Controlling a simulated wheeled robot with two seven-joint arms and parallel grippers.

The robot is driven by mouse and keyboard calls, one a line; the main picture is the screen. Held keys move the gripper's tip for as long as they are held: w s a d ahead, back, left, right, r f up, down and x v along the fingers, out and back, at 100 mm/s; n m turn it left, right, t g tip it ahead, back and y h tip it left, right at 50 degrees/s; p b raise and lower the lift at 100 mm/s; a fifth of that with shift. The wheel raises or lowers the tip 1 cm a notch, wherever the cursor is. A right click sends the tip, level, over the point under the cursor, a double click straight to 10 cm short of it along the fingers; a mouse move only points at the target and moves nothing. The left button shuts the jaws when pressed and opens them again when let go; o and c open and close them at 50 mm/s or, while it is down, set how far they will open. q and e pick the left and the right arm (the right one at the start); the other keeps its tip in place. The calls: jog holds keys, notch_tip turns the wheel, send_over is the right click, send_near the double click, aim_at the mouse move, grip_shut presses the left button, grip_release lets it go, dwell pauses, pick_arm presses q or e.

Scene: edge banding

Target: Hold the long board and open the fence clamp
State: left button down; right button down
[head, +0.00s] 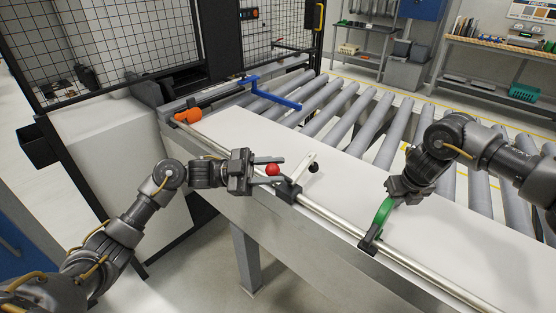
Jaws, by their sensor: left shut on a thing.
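The long white board (345,180) lies flat beside the metal fence rail (335,213). A dark clamp block (287,191) sits on the rail, with a pale lever (303,168) slanting up from it.
Grey rollers (345,110) lie behind the board. An orange part (188,116) is at the rail's far end, near a blue bracket (272,93). A mesh guard (95,42) stands at the left. Shelves and a workbench (500,48) are at the back.

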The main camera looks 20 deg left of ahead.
jog(key=shift+s+f, duration=0.2)
jog(key=shift+f, duration=0.2)
pick_arm(q)
jog(key=s+a+f+m+g+h, duration=0.1)
jog(key=s+f+m+g+h, duration=0.2)
jog(key=f+m, duration=0.5)
jog(key=shift+s+a+f+m+g, duration=0.25)
jog(key=shift+s+f+m+g, duration=0.2)
jog(key=shift+m+g, duration=0.9)
jog(key=c, duration=1.1)
grip_release()
jog(key=shift+o, duration=0.2)
jog(key=s+v, duration=0.1)
jog(key=v, duration=1.1)
jog(key=shift+w, duration=0.35)
jog(key=shift+d, duration=0.1)
pick_arm(e)
jog(key=shift+r, duration=0.1)
